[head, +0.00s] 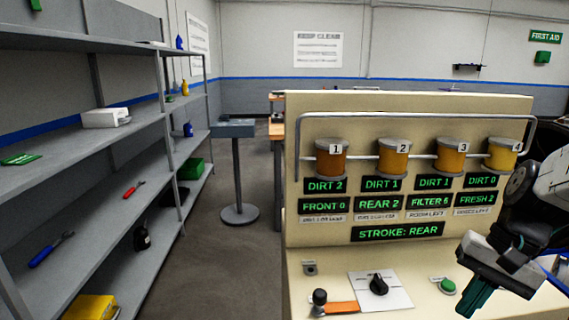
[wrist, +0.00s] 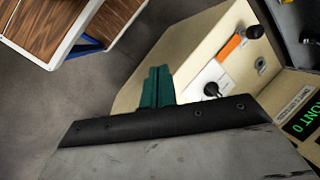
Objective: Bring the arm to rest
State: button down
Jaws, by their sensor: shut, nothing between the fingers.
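My gripper (head: 474,297) is at the lower right of the head view, in front of the panel of a cream turbine stand (head: 410,110). Its teal fingers are shut with nothing between them. In the wrist view the shut fingers (wrist: 157,85) point over the stand's edge and the floor. My arm folds in from the right edge of the head view. The fingers look apart from the green button (head: 447,286) and the black knob (head: 379,285), which sits on a white plate.
A grey shelf unit (head: 90,185) with tools and boxes lines the left. A small pedestal table (head: 233,129) stands behind the aisle. The floor (head: 215,265) between shelf and stand is clear. A lever (head: 320,299) with an orange strip and a metal rail (head: 420,117) project from the stand.

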jog(key=s+a+r+n+t+h, duration=0.2)
jog(key=s+a+r+n+h, duration=0.2)
jog(key=s, duration=0.4)
notch_tip(320, 180, up, 2)
jog(key=a+n, duration=0.1)
jog(key=n, duration=0.1)
jog(key=shift+s+n, duration=0.3)
jog(key=shift+s, duration=0.1)
jog(key=shift+r, duration=0.1)
